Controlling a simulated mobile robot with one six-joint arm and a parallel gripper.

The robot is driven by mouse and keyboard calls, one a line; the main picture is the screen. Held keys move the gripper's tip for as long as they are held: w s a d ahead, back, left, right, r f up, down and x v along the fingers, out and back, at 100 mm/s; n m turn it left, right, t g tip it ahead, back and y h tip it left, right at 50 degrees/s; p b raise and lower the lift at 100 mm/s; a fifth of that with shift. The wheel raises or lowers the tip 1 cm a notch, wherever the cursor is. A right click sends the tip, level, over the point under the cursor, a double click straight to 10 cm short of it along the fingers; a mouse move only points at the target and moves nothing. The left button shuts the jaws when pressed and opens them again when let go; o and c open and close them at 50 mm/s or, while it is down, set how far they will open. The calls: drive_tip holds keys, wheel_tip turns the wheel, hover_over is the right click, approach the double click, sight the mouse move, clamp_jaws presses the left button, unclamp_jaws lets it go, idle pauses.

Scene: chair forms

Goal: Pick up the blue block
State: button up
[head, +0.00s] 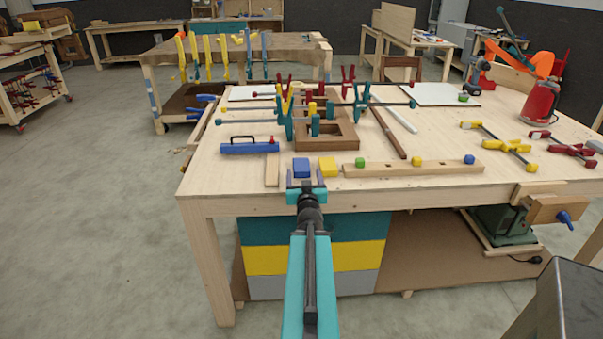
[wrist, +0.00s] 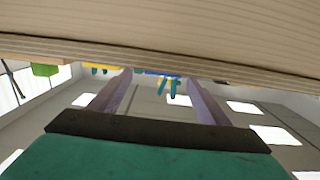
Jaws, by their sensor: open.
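The blue block (head: 301,167) stands on the workbench near its front edge, left of a yellow block (head: 327,167). My gripper (head: 304,181) is open and empty at the bench's front edge, just on the near side of the blue block, its two purple fingers pointing towards it. The wrist view looks upside down, with the bench wood across the top. There the fingers (wrist: 156,78) are spread apart below the wood edge, with a thin strip of blue between their tips; I cannot tell whether it is the block. No contact with the block is clear.
A wooden strip (head: 405,171) with small green, yellow and blue knobs lies to the right. A blue clamp-like tool (head: 245,148) and a short wood piece (head: 272,171) lie to the left. Clamps on a wooden frame (head: 335,137) stand behind. The bench's front left corner (head: 215,178) is clear.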

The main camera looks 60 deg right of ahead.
sight(302, 167)
drive_tip(key=shift+f, duration=0.15)
drive_tip(key=shift+x, duration=1.5)
drive_tip(key=shift+s, duration=0.1)
drive_tip(key=shift+b+x, duration=0.35)
drive_tip(key=shift+x, duration=2.3)
drive_tip(key=shift+a, duration=0.15)
drive_tip(key=c, duration=1.2)
drive_tip(key=shift+c, duration=0.2)
